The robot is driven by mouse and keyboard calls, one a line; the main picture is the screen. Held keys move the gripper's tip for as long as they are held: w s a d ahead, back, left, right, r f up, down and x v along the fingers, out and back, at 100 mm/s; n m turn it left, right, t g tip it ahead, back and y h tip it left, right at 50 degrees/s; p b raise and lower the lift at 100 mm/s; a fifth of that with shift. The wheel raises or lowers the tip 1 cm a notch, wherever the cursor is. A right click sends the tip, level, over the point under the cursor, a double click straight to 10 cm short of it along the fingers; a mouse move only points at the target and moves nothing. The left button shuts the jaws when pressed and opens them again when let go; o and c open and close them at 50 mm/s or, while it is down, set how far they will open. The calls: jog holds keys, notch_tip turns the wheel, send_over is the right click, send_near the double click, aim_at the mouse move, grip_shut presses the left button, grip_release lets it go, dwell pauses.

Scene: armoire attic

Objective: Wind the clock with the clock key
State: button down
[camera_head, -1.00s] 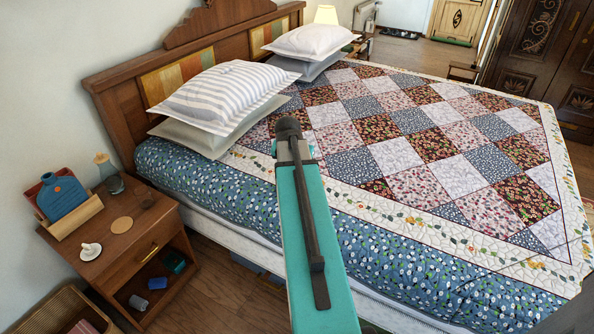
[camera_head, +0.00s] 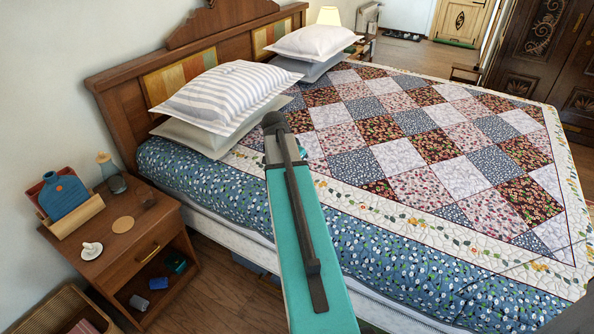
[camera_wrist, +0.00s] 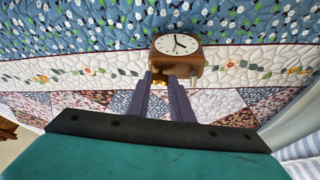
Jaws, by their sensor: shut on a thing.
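A brown wooden clock (camera_wrist: 196,61) with a round white dial and dark hands shows in the wrist view, just beyond my fingertips. My gripper (camera_wrist: 160,78) is shut on a small brass-coloured piece, the clock key (camera_wrist: 159,85), between its two dark fingers. The key lies close to the lower part of the clock. I cannot tell whether it touches the clock or sits in it. In the head view my arm reaches over the bed's near side, and the clock, key and fingers are hidden behind it.
The bed with its patchwork quilt (camera_head: 402,157) fills the middle. Striped and grey pillows (camera_head: 216,97) lie by the headboard. A wooden nightstand (camera_head: 135,245) with a letter holder, glass bottle and small items stands at the left. A dark wardrobe (camera_head: 543,60) is at the far right.

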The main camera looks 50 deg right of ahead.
jog(key=c, duration=1.6)
grip_release()
jog(key=shift+o, duration=0.2)
jog(key=b+v, duration=0.1)
jog(key=v, duration=1.2)
jog(key=shift+r+b, duration=0.35)
jog(key=shift+b, duration=0.05)
jog(key=shift+a, duration=0.1)
